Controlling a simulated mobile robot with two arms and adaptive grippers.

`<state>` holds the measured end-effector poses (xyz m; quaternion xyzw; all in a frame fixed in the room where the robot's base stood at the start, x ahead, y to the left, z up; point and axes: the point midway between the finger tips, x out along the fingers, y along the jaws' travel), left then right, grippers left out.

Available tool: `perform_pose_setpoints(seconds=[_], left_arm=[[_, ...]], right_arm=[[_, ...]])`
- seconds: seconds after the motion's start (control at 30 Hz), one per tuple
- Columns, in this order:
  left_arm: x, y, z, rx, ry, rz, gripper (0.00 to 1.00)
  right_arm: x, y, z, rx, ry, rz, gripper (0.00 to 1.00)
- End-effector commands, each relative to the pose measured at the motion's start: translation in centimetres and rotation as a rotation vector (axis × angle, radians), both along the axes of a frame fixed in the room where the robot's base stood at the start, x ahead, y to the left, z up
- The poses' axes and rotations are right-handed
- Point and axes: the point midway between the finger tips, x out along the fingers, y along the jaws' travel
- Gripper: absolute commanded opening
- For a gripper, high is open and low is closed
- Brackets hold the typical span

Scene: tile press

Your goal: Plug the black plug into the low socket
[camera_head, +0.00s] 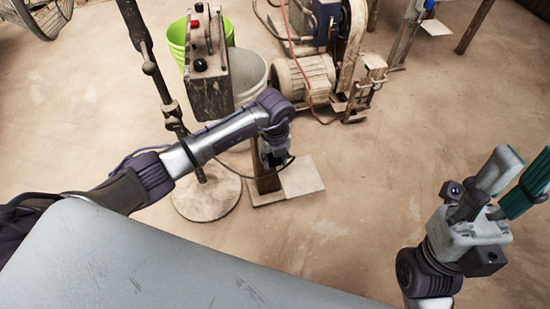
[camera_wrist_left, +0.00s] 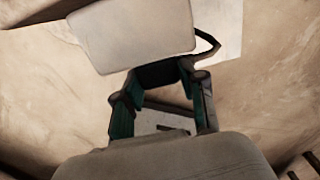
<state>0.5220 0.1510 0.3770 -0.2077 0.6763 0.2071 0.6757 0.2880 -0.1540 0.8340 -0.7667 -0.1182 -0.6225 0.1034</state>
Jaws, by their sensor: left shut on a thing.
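My left gripper (camera_head: 273,156) is low beside a short brown post (camera_head: 265,180), fingers pointing down. In the left wrist view, the gripper (camera_wrist_left: 158,88) is shut on the black plug (camera_wrist_left: 160,74), which sits between the teal finger pads. A dark cable loop (camera_wrist_left: 210,43) shows beside the plug. A pale flat-faced box (camera_wrist_left: 130,35) lies just beyond the plug and partly covers it; I cannot tell whether they touch. No socket opening is visible. My right gripper (camera_head: 512,182) is open and empty at the right, fingers pointing up.
A box with red and black knobs (camera_head: 208,60), buckets (camera_head: 248,75) and a motor (camera_head: 305,78) stand behind. Floor to the right is clear.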

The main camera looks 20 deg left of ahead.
Motion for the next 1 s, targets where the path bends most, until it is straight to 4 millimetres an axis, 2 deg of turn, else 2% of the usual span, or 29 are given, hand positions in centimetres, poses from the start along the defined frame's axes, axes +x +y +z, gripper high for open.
perform_pose_setpoints(seconds=[0.87, 0.9, 1.0], left_arm=[[0.75, 0.50, 0.03, 0.001, -0.002, 0.000, 0.06], [0.76, 0.49, 0.03, 0.001, -0.002, 0.000, 0.42], [0.76, 0.49, 0.03, 0.000, -0.002, 0.000, 0.59]], right_arm=[[-0.01, 0.01, -0.27, 0.000, 0.000, 0.001, 0.40], [-0.01, 0.01, -0.27, 0.000, 0.000, 0.001, 0.40], [-0.01, 0.01, -0.27, 0.000, 0.000, 0.001, 0.40]])
